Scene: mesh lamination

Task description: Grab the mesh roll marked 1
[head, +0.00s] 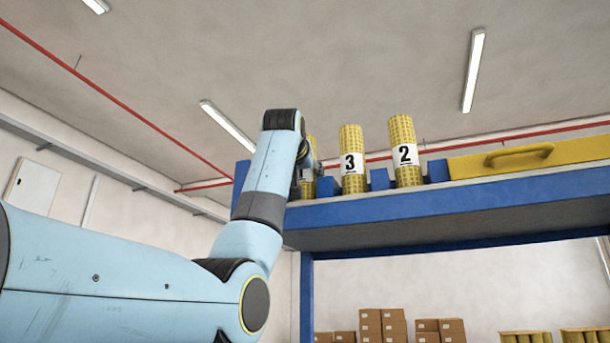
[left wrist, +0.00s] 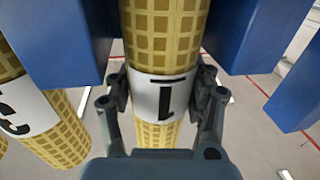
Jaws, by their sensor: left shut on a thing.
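The mesh roll marked 1 (left wrist: 166,35) is yellow with a grid pattern and a white label band, and it runs through the middle of the left wrist view. My left gripper (left wrist: 163,92) has one finger on each side of that label and is shut on the roll. In the head view, roll 1 (head: 310,187) is mostly hidden behind my left arm, with only a yellow strip showing. It is at the left end of the row of rolls on the blue shelf (head: 440,205). My right gripper is not in view.
Roll 3 (head: 351,160) and roll 2 (head: 404,150) stand to the right, between blue blocks (head: 379,179). A yellow piece with a handle (head: 500,160) lies farther right. Blue blocks flank roll 1 closely. Boxes (head: 382,325) stand below, behind the shelf.

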